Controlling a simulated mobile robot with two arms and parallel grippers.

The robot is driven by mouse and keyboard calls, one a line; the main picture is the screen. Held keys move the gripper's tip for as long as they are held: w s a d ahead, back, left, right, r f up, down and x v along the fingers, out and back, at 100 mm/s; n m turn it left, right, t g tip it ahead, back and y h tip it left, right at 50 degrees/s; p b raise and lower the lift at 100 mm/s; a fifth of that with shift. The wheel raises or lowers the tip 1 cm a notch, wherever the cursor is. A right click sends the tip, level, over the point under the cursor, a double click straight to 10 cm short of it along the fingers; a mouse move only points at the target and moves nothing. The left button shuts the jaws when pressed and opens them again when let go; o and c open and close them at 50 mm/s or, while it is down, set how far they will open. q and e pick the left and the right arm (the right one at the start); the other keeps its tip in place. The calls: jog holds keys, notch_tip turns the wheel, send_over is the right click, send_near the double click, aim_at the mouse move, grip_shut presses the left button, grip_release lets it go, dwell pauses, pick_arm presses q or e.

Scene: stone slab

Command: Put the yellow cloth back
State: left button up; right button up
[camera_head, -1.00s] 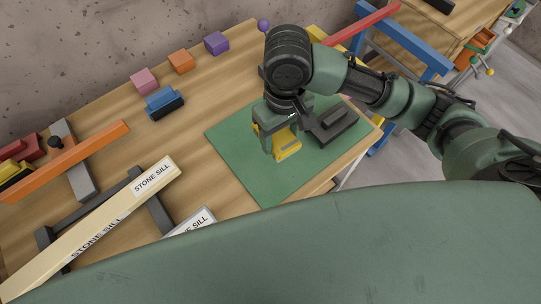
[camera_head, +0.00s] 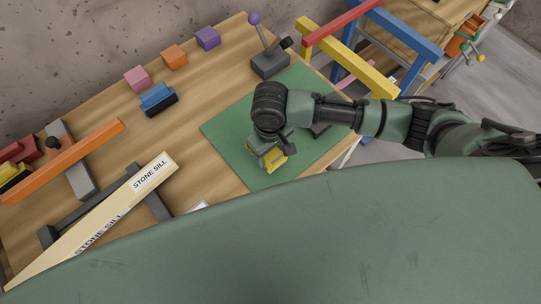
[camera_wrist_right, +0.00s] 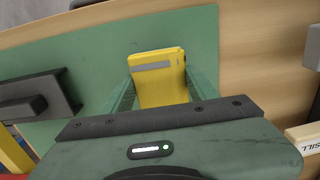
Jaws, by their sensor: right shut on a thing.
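The yellow cloth (camera_head: 276,162) looks like a folded, flat block with a grey strip on it, which shows in the right wrist view (camera_wrist_right: 158,78). My right gripper (camera_head: 266,154) is shut on it, with one finger on each side. The cloth is over the near part of the green mat (camera_head: 228,127); I cannot tell whether it touches the mat. My right arm comes in from the right and covers part of the mat. My left gripper is not in view.
A dark grey block (camera_wrist_right: 38,96) lies on the mat, mostly behind my arm in the head view. A purple-knobbed lever on a grey base (camera_head: 268,64) stands at the mat's far edge. A labelled stone sill (camera_head: 150,178) lies left. Colored frames (camera_head: 350,62) stand beyond the mat.

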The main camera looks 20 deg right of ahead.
aim_at(270, 154)
notch_tip(270, 154, down, 3)
jog(key=shift+f, duration=0.2)
jog(key=shift+f, duration=0.1)
jog(key=o, duration=1.2)
notch_tip(270, 154, up, 12)
jog(key=shift+r+b, duration=0.15)
jog(key=shift+b, duration=0.25)
